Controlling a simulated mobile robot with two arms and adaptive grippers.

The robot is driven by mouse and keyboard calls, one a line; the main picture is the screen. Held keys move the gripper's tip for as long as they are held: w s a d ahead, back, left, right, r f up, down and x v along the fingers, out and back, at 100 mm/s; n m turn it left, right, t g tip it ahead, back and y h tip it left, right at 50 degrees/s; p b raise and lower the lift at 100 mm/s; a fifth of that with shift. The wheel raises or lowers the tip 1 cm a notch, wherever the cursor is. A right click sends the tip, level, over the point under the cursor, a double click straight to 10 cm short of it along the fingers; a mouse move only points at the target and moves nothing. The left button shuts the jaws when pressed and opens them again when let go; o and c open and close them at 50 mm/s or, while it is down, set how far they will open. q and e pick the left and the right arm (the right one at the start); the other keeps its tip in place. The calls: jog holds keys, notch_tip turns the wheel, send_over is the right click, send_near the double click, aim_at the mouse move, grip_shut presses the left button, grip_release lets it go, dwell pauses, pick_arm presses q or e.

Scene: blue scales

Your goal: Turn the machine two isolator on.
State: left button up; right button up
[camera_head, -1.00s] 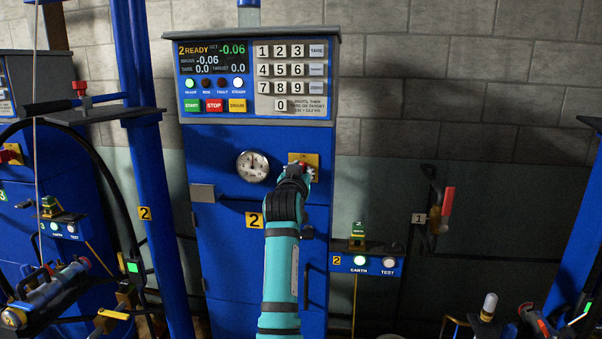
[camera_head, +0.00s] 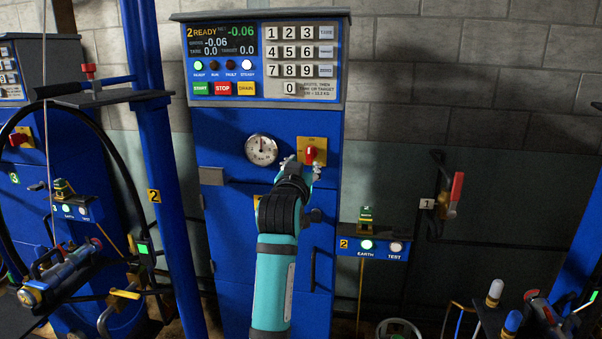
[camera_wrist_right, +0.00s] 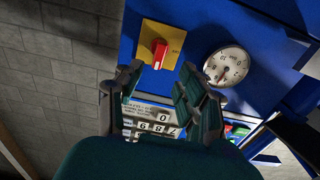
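The machine two isolator is a red knob (camera_head: 310,155) on a yellow plate (camera_head: 322,145) on the front of the blue machine two cabinet (camera_head: 235,225). The knob's handle looks upright in the head view, and the plate's small lettering is too blurred to read surely. In the right wrist view the red knob (camera_wrist_right: 159,53) is clear of the fingers. My right gripper (camera_head: 302,169) is just below and in front of the isolator. Its fingers (camera_wrist_right: 160,84) are spread apart with nothing between them. My left gripper is not in view.
Above the isolator is a keypad panel (camera_head: 262,60) with a display reading 2 READY and a lit green ready lamp. A round gauge (camera_head: 261,149) sits left of the isolator. An earth and test box (camera_head: 376,246) is at the right. Machine three (camera_head: 35,150) stands left.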

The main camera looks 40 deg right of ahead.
jog(key=v, duration=0.2)
jog(key=shift+s+a, duration=0.25)
jog(key=shift+a, duration=0.05)
dwell(0.3)
